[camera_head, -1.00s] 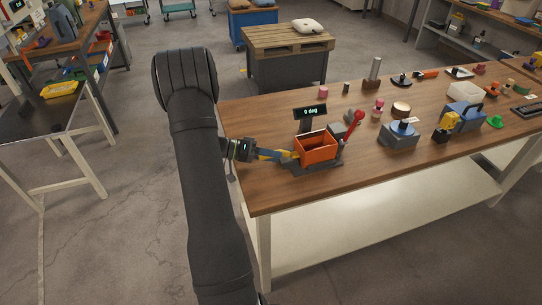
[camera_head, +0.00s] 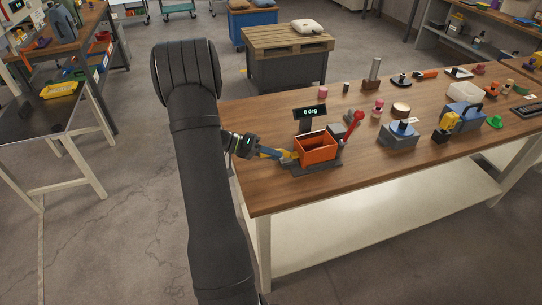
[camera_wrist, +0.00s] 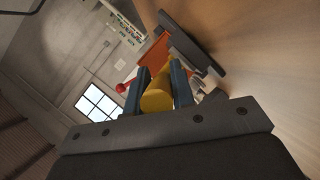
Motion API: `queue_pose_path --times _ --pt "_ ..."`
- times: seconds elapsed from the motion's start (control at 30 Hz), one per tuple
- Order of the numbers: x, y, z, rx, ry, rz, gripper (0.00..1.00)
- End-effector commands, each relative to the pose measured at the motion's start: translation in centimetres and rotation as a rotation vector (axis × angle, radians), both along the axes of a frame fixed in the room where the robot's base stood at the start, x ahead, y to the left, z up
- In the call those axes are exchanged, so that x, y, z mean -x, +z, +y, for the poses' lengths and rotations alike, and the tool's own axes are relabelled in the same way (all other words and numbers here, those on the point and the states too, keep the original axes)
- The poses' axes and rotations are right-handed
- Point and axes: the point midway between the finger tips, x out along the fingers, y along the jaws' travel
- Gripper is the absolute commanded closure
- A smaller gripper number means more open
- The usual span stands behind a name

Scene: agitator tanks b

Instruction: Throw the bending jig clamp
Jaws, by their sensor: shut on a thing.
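The bending jig stands at the left end of the wooden bench, with an orange box-like body (camera_head: 316,147) on a dark base. A small dark display (camera_head: 310,112) behind it shows a green reading in degrees, with the digit too small to be sure of. A lever with a red knob (camera_head: 358,116) rises at its right side. My gripper (camera_head: 284,154) reaches in from the left and is shut on a yellow handle (camera_wrist: 157,96) at the jig's left side. In the wrist view the handle lies between my two blue-grey fingers (camera_wrist: 160,88). The handle's far end is hidden.
A pallet-topped stand (camera_head: 288,42) is behind. The floor left of the bench is open.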

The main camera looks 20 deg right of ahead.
Motion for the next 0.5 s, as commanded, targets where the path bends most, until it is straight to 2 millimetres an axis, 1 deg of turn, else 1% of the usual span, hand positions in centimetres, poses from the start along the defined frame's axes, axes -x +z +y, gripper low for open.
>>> queue_pose_path --times 0.13,0.5 --pt "0.0 1.0 -0.4 -0.120 -0.001 -0.007 1.00" --pt "-0.1 2.6 -1.9 -0.471 -0.001 -0.008 1.00"
